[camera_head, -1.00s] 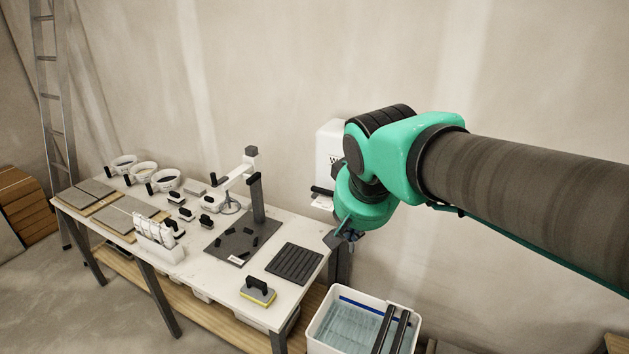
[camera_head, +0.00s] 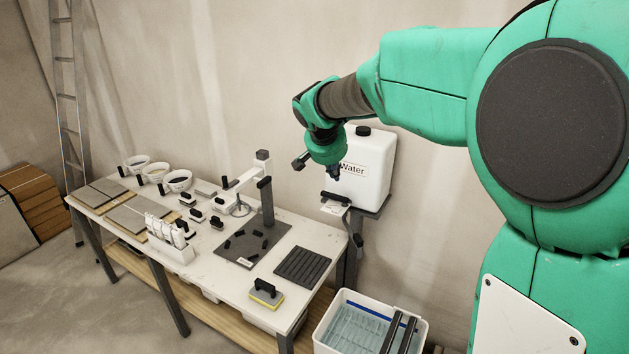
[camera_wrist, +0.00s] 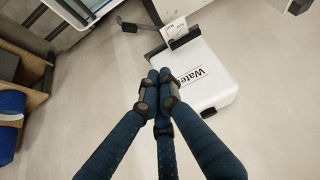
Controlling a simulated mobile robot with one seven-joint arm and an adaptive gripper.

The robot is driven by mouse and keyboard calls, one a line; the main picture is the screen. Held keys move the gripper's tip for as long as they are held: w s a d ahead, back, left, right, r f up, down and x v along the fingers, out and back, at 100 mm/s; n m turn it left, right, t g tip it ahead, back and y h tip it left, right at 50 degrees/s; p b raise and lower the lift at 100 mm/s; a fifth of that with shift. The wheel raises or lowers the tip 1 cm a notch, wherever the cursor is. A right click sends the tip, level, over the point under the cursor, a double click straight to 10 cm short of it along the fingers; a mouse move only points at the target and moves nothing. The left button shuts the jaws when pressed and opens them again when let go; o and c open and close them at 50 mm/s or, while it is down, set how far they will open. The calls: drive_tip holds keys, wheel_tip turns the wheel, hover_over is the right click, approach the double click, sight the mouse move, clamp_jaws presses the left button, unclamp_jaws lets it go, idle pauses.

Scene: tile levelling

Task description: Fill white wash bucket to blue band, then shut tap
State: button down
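The white wash bucket (camera_head: 320,335) stands on the floor by the bench's right end. A blue band (camera_head: 366,305) runs along its inside wall, above a pale bluish ribbed surface; the exact water level is unclear. The white water container (camera_head: 374,168) stands on a wall-side stand and also shows in the wrist view (camera_wrist: 205,75). A black tap part (camera_head: 337,198) is at its lower front, above a white tag; its setting is unclear and I see no stream. My gripper (camera_head: 336,176) is in front of the container, fingertips together and empty in the wrist view (camera_wrist: 160,73).
Two black bars (camera_head: 398,333) lie across the bucket's right side. The bench (camera_head: 318,237) left of it holds a ribbed black mat (camera_head: 302,266), a yellow sponge float (camera_head: 266,294), bowls and tiles. A ladder (camera_head: 68,100) leans on the wall at left.

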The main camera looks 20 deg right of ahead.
sight(334, 197)
drive_tip(key=w+f+m, duration=0.1)
drive_tip(key=w+f, duration=0.3)
drive_tip(key=w, duration=0.3)
drive_tip(key=w+d+f+m+h+p, duration=0.1)
drive_tip(key=w+f, duration=0.4)
drive_tip(key=w, duration=0.3)
drive_tip(key=w+f, duration=0.5)
drive_tip(key=w, duration=0.2)
drive_tip(key=shift+w+d+m+h, duration=0.2)
drive_tip(key=shift+w+m+h, duration=0.2)
drive_tip(key=shift+p+x, duration=0.3)
drive_tip(key=shift+x, duration=4.7)
